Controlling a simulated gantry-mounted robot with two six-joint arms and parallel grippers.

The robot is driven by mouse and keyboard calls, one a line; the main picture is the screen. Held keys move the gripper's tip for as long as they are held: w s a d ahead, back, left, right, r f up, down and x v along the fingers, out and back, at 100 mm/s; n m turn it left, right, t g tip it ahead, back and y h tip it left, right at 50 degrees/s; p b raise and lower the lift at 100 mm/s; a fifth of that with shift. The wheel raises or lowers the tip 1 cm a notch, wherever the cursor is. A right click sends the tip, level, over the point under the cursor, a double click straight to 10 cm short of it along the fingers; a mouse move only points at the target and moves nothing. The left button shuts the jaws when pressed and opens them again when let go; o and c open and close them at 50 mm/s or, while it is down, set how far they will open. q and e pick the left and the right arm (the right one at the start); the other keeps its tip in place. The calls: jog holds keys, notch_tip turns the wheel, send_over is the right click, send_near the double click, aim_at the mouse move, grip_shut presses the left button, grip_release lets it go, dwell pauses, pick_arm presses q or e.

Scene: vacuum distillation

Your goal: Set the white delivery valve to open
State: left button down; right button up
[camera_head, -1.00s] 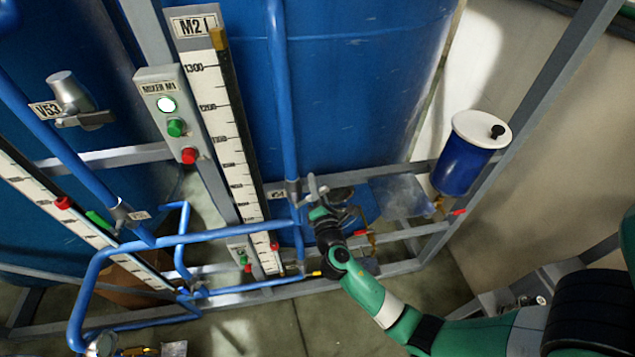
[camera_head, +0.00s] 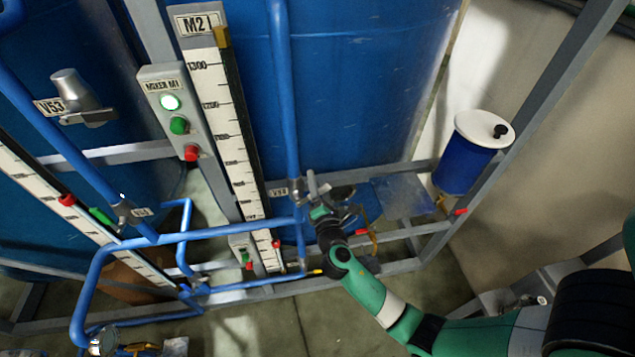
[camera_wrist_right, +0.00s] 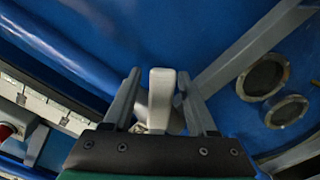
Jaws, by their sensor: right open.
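The white delivery valve's handle (camera_wrist_right: 161,98) is a pale upright lever in the right wrist view. It stands between the two grey fingers of my right gripper (camera_wrist_right: 158,95), with a visible gap on either side. In the head view the valve (camera_head: 296,191) sits on the vertical blue pipe beside a small label, partly hidden by the gripper. My right gripper (camera_head: 319,187) is open at the valve, its arm coming in from the lower right. I cannot tell the valve's setting. My left gripper is not in view.
Blue pipes (camera_head: 240,232) and a grey frame surround the valve. A white level scale (camera_head: 235,150) and a mixer button box (camera_head: 176,115) stand to its left. A large blue tank (camera_head: 350,90) is behind. A blue white-lidded canister (camera_head: 465,160) hangs at right.

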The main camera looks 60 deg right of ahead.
jog(key=p+v, duration=0.1)
jog(key=v, duration=1)
jog(key=shift+p, duration=0.4)
